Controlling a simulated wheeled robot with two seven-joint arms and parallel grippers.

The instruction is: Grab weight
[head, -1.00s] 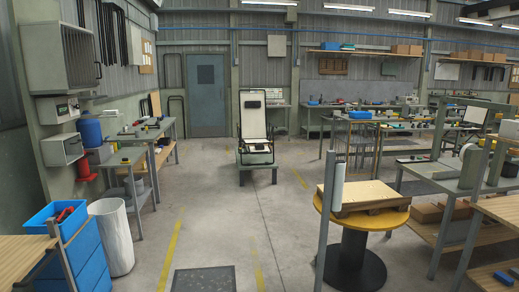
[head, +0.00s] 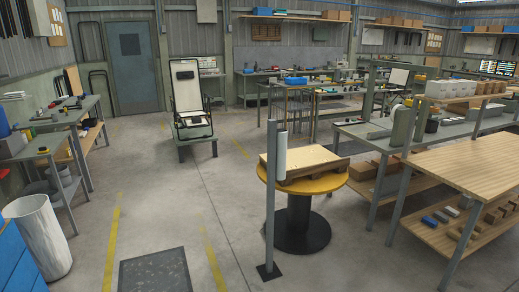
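I cannot make out a thing that is clearly the weight. A folding lounger (head: 189,90) with a pale seat and back and a dark frame stands on a low grey platform (head: 197,143) at the back left of centre. Its head pillow is dark. Neither of my grippers is in view, so I cannot see whether they are open or hold anything.
A round yellow-topped table (head: 333,183) with a wooden board stands mid-floor, beside a grey post (head: 270,200). Benches with small items line the left (head: 62,118) and right (head: 460,165). A white bin (head: 38,237) stands front left. The floor towards the lounger is clear.

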